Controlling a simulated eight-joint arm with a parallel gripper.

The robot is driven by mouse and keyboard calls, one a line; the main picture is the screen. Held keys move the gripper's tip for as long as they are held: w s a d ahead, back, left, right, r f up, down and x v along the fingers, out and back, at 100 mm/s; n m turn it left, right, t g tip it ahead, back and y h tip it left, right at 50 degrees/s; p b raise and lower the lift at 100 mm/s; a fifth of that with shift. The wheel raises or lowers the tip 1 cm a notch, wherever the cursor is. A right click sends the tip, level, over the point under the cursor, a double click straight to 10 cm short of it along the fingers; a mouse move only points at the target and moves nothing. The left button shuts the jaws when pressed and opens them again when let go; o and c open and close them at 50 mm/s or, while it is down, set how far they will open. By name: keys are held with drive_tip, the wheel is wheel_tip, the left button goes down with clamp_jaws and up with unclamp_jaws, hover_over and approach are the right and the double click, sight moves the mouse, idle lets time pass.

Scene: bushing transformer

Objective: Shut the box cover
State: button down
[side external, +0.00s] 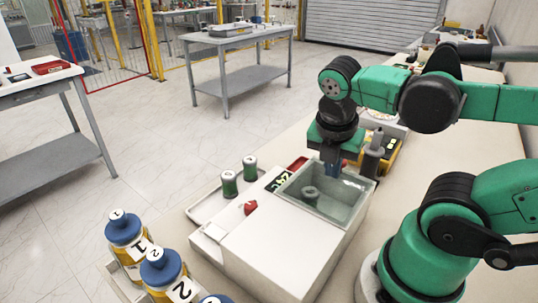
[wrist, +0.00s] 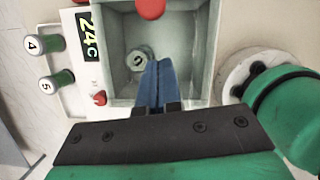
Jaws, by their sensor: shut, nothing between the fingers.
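The white box (side external: 285,245) stands on the bench in the side view, with a grey, open-topped basin (side external: 345,208) at its far end. The basin is uncovered, and a grey cylinder (side external: 310,195) stands inside; it also shows in the wrist view (wrist: 138,58). A red knob (wrist: 150,8) shows at the basin's top edge in the wrist view; I cannot tell whether it belongs to the cover. No cover is clearly visible. My gripper (side external: 332,172) points down over the basin. Its blue fingers (wrist: 160,65) are together and empty.
A "24c" display (wrist: 90,35) and a red button (wrist: 100,98) lie beside the basin. Green cylinders (side external: 228,185) stand on a tray to the left. Blue-capped bottles (side external: 162,268) stand at the front left. A yellow device (side external: 385,152) stands behind the basin.

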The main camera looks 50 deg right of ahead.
drive_tip(key=w+a+v, duration=0.1)
drive_tip(key=v, duration=0.9)
drive_tip(key=w+f+m+t, duration=0.1)
drive_tip(key=f+m, duration=0.1)
drive_tip(key=m, duration=0.1)
drive_tip(key=w+a+f+m+t+y, duration=0.1)
drive_tip(key=w+m, duration=0.1)
drive_tip(key=m, duration=0.2)
drive_tip(key=w+f+m+t+y, duration=0.1)
drive_tip(key=f+m, duration=0.1)
drive_tip(key=m, duration=0.1)
drive_tip(key=shift+w+a+f, duration=0.15)
drive_tip(key=shift+w+f, duration=0.15)
drive_tip(key=shift+w, duration=0.05)
drive_tip(key=w+f+m+t, duration=0.1)
drive_tip(key=m, duration=0.2)
drive_tip(key=w+f+m+t+y, duration=0.1)
drive_tip(key=m, duration=0.2)
drive_tip(key=w+f+m+t, duration=0.1)
drive_tip(key=m, duration=0.2)
drive_tip(key=shift+w+a+m+t, duration=0.15)
drive_tip(key=shift+a+m+t, duration=0.15)
drive_tip(key=shift+m, duration=0.1)
drive_tip(key=c, duration=1.5)
unclamp_jaws()
